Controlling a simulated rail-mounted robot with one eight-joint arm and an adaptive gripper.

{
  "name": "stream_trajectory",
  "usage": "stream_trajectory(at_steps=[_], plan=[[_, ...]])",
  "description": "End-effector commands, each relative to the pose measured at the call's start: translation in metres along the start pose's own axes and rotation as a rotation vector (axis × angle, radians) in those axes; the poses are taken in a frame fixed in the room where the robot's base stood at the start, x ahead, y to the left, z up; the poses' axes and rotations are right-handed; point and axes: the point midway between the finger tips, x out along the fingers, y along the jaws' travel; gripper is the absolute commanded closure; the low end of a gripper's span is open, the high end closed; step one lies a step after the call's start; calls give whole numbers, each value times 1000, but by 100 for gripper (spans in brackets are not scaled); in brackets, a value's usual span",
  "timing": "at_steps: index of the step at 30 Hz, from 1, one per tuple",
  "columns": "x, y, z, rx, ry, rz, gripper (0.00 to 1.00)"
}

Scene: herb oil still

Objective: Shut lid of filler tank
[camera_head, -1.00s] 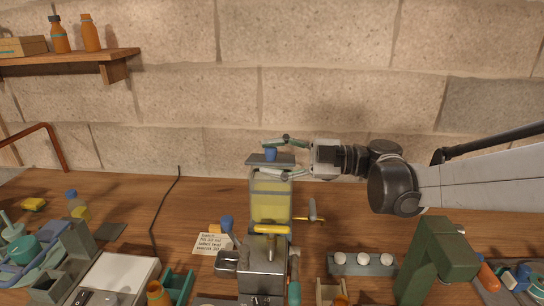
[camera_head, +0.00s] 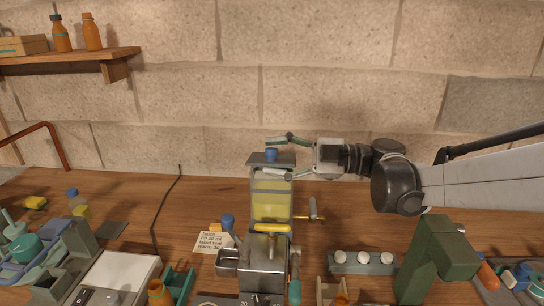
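The filler tank (camera_head: 271,205) is a clear upright box holding yellow liquid, above a grey metal body in the middle of the bench. My gripper (camera_head: 266,158) reaches in from the right. Its fingers are apart, the green one behind the knob and the pale one in front, with gaps visible beside the knob. The pale finger partly hides the lid's front edge and the tank rim.
A lever with a wooden knob (camera_head: 312,209) sticks out right of the tank. A green stand (camera_head: 437,260) and a grey rack with white caps (camera_head: 362,263) stand at front right. A handwritten note (camera_head: 212,242) lies at left. The bench behind the tank is clear.

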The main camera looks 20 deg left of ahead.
Motion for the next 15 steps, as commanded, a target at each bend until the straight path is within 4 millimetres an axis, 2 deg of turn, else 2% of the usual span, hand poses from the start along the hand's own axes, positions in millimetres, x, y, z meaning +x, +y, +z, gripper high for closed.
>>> stream_trajectory(at_steps=[15], plan=[[-92, 0, 0, 0, -1, 1, 59]])
